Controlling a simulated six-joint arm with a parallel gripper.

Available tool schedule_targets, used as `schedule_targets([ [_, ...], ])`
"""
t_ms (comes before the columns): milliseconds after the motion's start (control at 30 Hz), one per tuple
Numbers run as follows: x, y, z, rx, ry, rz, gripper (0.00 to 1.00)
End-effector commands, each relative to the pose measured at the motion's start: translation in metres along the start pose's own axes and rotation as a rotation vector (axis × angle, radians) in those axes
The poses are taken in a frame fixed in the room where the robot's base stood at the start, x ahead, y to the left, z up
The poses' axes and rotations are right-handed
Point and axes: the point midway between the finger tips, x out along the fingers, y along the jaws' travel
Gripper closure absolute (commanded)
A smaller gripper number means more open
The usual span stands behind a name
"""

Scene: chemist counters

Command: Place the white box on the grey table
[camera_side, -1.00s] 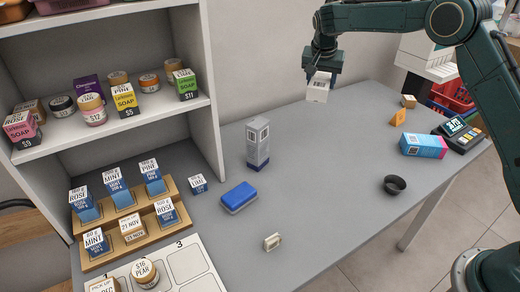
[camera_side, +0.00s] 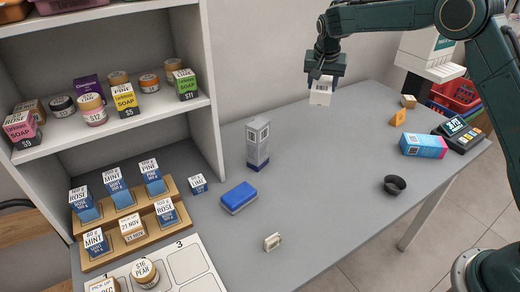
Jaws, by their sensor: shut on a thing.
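My gripper (camera_side: 322,76) is at the back of the grey table (camera_side: 310,160), pointing down. It is shut on a white box (camera_side: 320,94) with small dark print on it. The box hangs below the fingers near the table's back edge. I cannot tell whether its bottom touches the table. The fingertips are partly hidden by the box.
A tall grey-white carton (camera_side: 258,145) and a blue sponge-like block (camera_side: 239,197) stand left of centre. Shelves (camera_side: 110,110) fill the left.

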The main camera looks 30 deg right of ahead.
Motion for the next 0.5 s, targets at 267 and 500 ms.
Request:
schedule_targets([
  [267,0.006,0.011,0.025,-0.156,-0.001,-0.065,0.72],
  [500,0.012,0.022,0.058,-0.311,-0.002,-0.129,0.72],
])
